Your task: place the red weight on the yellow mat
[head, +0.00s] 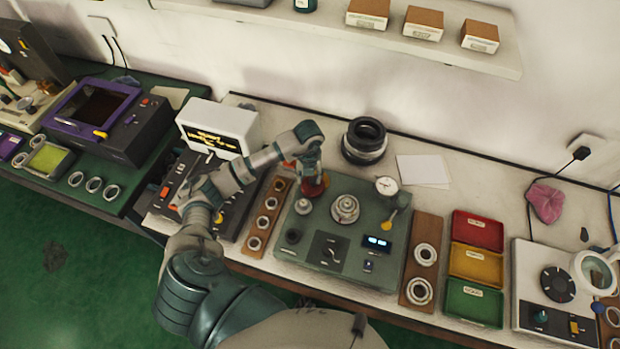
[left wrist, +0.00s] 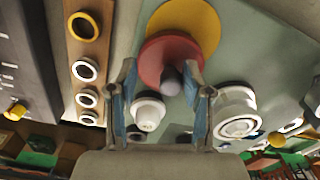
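The red weight (head: 313,189), a round disc with a grey knob, is under my left gripper (head: 311,178) on the green panel in the head view. In the left wrist view the red weight (left wrist: 158,55) overlaps part of the round yellow mat (left wrist: 193,20); whether it rests flat there I cannot tell. My left gripper (left wrist: 162,68) has its fingers apart, with the knob between them and visible gaps on both sides. The mat is largely hidden by the gripper in the head view. My right gripper is not in view.
A small white weight (head: 303,206) and a larger stepped metal piece (head: 345,208) stand close by on the green panel (head: 300,250). A brown ring rack (head: 265,215) is to the left, and a dial gauge (head: 387,185) to the right. Black rings (head: 364,140) are stacked behind.

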